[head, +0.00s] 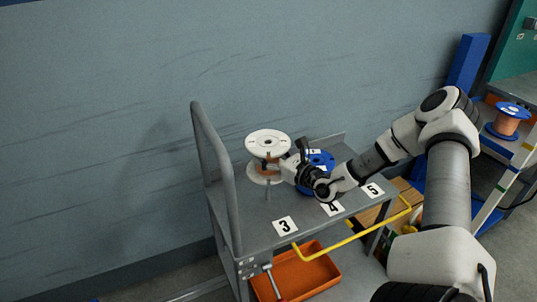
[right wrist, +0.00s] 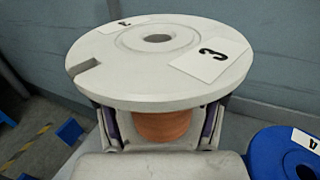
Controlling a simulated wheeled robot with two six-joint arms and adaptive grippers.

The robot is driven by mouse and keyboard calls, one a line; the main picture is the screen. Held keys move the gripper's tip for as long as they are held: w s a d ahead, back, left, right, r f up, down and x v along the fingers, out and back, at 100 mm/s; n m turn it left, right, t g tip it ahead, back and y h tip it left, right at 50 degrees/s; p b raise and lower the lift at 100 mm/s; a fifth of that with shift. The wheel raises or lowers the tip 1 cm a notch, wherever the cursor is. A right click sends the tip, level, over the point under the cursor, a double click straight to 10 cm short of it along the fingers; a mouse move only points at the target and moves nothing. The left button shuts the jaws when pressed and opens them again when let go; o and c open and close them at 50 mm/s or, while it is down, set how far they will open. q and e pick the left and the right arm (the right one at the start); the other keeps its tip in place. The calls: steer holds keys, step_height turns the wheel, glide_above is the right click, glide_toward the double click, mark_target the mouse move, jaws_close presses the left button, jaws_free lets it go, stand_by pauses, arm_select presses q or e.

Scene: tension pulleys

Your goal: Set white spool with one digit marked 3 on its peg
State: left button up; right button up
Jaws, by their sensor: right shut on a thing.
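The white spool (head: 268,141) has white flanges and an orange winding. In the right wrist view its top flange (right wrist: 110,70) bears a white label with a 3 and a second, partly readable label. My right gripper (head: 284,166) is shut on the spool's winding, with a finger on each side between the flanges (right wrist: 160,125). The spool is roughly upright over the left part of the grey cart top. A thin grey peg (head: 268,190) shows just below the lower flange, behind the 3 label (head: 285,226) on the cart. I cannot tell whether spool and peg touch. My left gripper is not in view.
A blue spool (head: 322,158) stands behind my right gripper, close to the right of the white spool. The cart has 4 (head: 332,208) and 5 (head: 373,190) labels, a tall grey handle (head: 218,170) at left and a yellow front rail (head: 350,238).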

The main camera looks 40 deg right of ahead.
mark_target(268, 187)
steer(key=shift+f+b, duration=1.45)
steer(key=shift+f, duration=0.15)
steer(key=shift+f+b, duration=1.4)
steer(key=shift+f, duration=0.1)
steer(key=shift+f+b, duration=1.4)
steer(key=shift+b, duration=0.05)
steer(key=shift+f, duration=0.1)
steer(key=shift+f+b, duration=1.4)
